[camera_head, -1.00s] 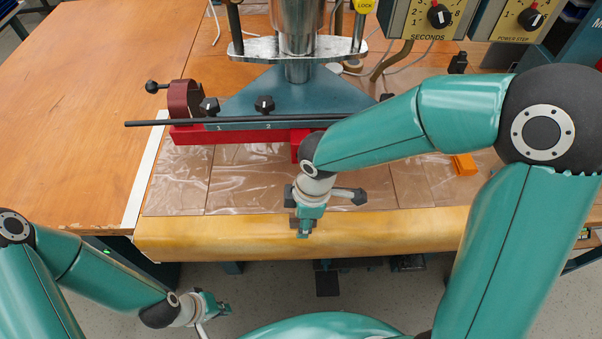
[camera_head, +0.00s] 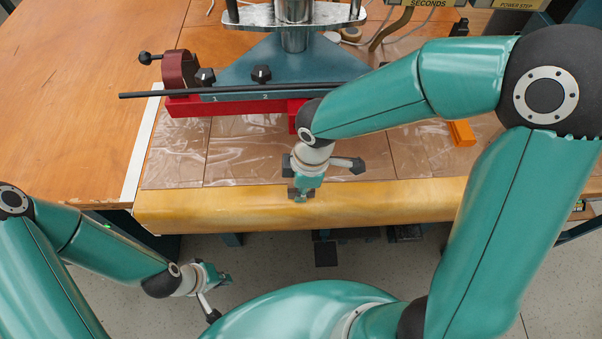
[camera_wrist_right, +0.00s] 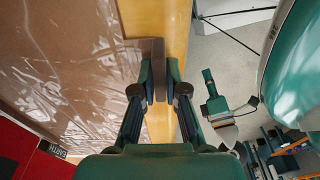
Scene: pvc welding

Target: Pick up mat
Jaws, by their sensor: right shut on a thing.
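The brown mat (camera_head: 240,160) lies flat on the bench under clear, wrinkled film. It also shows in the right wrist view (camera_wrist_right: 75,75). My right gripper (camera_head: 301,196) is at the bench's front edge, fingers pointing down. In the right wrist view its fingers (camera_wrist_right: 159,82) are shut on a dark brown tab (camera_wrist_right: 158,55) at the mat's front side. How the tab joins the mat is not clear. My right forearm hides part of the mat and the press. My left gripper (camera_head: 221,297) is open and empty, low in front of the bench.
The press with its blue foot (camera_head: 285,85) and red bar (camera_head: 225,105) stands behind the mat. An orange block (camera_head: 461,133) lies to the right. The rounded yellow bench edge (camera_head: 400,200) runs along the front. A black pedal (camera_head: 326,252) is on the floor.

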